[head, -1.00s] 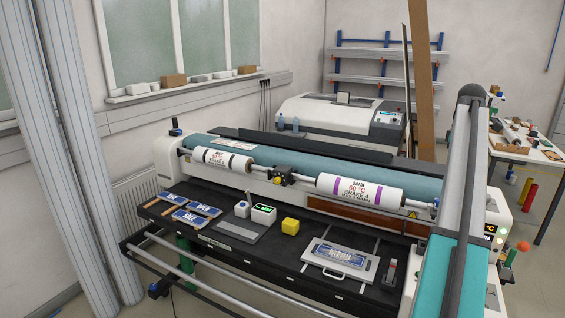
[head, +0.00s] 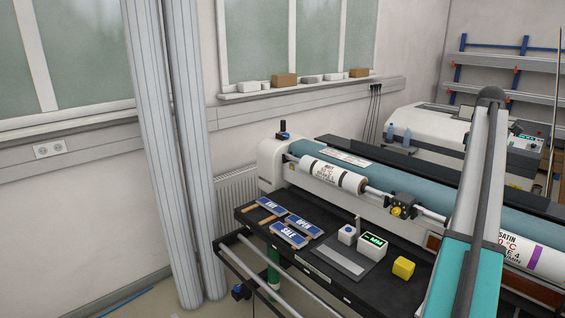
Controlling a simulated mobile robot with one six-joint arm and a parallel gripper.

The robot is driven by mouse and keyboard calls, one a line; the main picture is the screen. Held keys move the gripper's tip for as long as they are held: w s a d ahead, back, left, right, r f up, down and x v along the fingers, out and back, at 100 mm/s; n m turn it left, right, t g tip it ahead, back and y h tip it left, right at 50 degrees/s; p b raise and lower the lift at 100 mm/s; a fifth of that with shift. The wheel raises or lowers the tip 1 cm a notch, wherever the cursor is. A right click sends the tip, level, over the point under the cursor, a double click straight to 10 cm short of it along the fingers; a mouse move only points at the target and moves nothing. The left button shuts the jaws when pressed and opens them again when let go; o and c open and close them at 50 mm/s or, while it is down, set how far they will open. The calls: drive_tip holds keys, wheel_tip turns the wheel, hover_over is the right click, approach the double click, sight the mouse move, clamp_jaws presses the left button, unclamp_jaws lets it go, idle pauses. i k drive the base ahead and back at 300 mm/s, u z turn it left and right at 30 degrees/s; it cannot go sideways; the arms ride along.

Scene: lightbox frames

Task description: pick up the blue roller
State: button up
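I see no small hand tool that is clearly a blue roller. A long teal-blue roller (head: 436,190) runs across the top of the laminating machine in the head view, partly hidden behind my arm. In front of it a white film roll (head: 334,175) with dark bands sits on a shaft. Another white roll (head: 521,257), marked SATIN, is partly cut off at the right. My arm rises at the right of the view, but my gripper is not in view.
The machine's black table holds blue signs (head: 289,234), a grey plate (head: 341,258), a small white block (head: 347,234), a green-lit display box (head: 372,245) and a yellow cube (head: 403,268). Tall grey columns (head: 172,150) stand left. The floor at lower left is mostly clear.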

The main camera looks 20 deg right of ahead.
sight(283, 129)
drive_tip(key=u, duration=0.3)
drive_tip(key=i, duration=3.55)
drive_tip(key=z, duration=0.2)
